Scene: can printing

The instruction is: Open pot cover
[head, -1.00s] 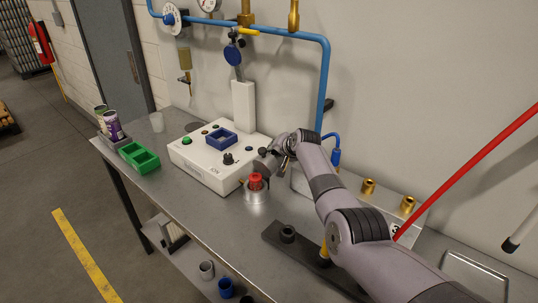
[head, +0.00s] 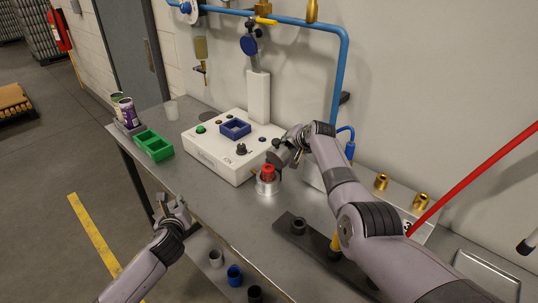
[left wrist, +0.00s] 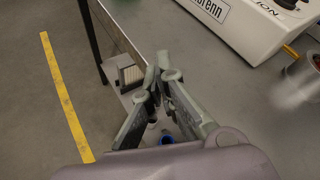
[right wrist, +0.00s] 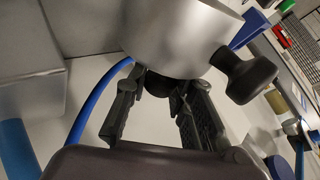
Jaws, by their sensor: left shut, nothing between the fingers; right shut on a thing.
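The silver pot (head: 267,188) stands on the bench in front of the white machine, uncovered, with a red piece (head: 268,172) showing in its mouth. My right gripper (head: 289,145) is shut on the dark knob of the grey pot cover (head: 278,157), which is tilted, above and slightly right of the pot.
The white machine (head: 225,160) with a blue square frame is behind the pot. A green tray (head: 153,145) and cans (head: 127,110) are at the bench's left. A dark plate (head: 315,243) lies right of the pot. Cups (head: 234,275) stand on the lower shelf.

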